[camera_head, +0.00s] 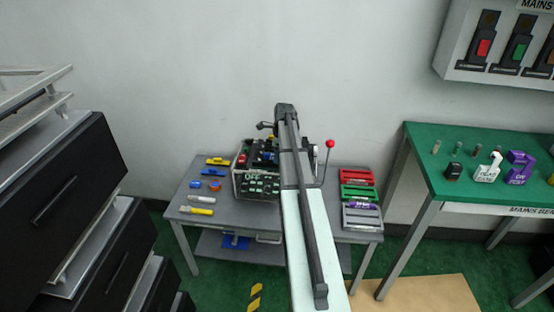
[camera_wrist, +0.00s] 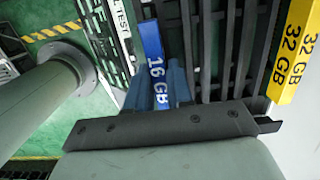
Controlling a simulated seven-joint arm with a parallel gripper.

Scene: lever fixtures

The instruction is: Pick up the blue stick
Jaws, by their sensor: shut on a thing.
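The blue stick (camera_wrist: 152,42), marked "16 GB", stands out between the fingers of my gripper (camera_wrist: 157,88) in the wrist view. My gripper is shut on it near its lettered end, and the far end points up the picture. A dark slatted panel lies behind the stick; I cannot tell whether the stick touches it. In the head view my arm reaches over the grey table (camera_head: 215,222) to a box of electronics (camera_head: 262,186) and hides much of the gripper and stick.
A yellow stick (camera_wrist: 293,50) marked "32 GB" is at the right of the wrist view. In the head view, small blue, orange and yellow items lie left of the box. A red-knobbed lever (camera_head: 330,144) and coloured trays (camera_head: 358,192) stand at the right.

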